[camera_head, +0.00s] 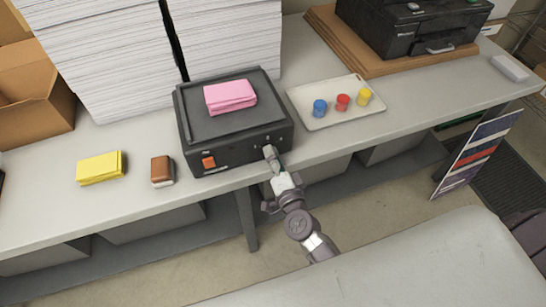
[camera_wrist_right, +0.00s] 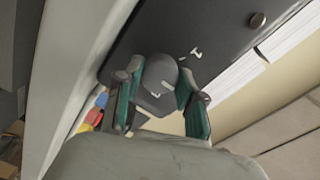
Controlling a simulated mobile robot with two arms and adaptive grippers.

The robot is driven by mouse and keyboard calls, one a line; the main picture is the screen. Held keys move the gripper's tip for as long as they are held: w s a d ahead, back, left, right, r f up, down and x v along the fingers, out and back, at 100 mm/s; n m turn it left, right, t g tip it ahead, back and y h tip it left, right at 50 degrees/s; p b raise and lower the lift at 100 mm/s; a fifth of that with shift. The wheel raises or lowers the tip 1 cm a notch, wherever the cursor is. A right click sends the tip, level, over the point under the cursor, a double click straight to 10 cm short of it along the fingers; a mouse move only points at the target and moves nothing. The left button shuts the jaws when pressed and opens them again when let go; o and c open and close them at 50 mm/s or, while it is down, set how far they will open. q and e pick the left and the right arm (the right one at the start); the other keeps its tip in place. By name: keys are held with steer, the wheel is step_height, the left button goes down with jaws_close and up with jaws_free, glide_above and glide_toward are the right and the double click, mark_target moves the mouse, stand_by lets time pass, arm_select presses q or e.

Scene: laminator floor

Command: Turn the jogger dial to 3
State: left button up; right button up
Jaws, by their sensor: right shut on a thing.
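The jogger (camera_head: 233,121) is a dark, box-shaped machine on the table, with an orange switch (camera_head: 208,162) on its front. In the head view my right gripper (camera_head: 272,158) reaches the right part of that front face and covers the dial there. In the right wrist view the grey dial (camera_wrist_right: 160,76) sits between the two fingers of the right gripper (camera_wrist_right: 158,88), which is shut on it. White marks (camera_wrist_right: 196,53) show on the panel beside the dial, but I cannot read the setting. My left gripper is not in view.
A pink paper stack (camera_head: 230,96) lies on the jogger. A tray (camera_head: 312,94) with blue, red and yellow pots stands to its right. A yellow pad (camera_head: 100,168) and a brown block (camera_head: 162,170) lie left. Tall paper stacks (camera_head: 110,50) and a black printer (camera_head: 413,25) stand behind.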

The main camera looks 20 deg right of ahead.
steer(key=m+b, duration=0.1)
steer(key=m, duration=0.5)
steer(key=shift+f, duration=0.15)
steer(key=m+b, duration=0.2)
steer(key=m, duration=0.3)
steer(key=shift+m+y, duration=0.3)
stand_by(0.4)
steer(key=o, duration=1.1)
steer(key=shift+o, duration=0.2)
steer(key=shift+s, duration=0.1)
steer(key=s, duration=1.1)
steer(key=shift+s+d+r, duration=0.3)
steer(key=shift+s+d, duration=0.05)
steer(key=shift+s, duration=0.05)
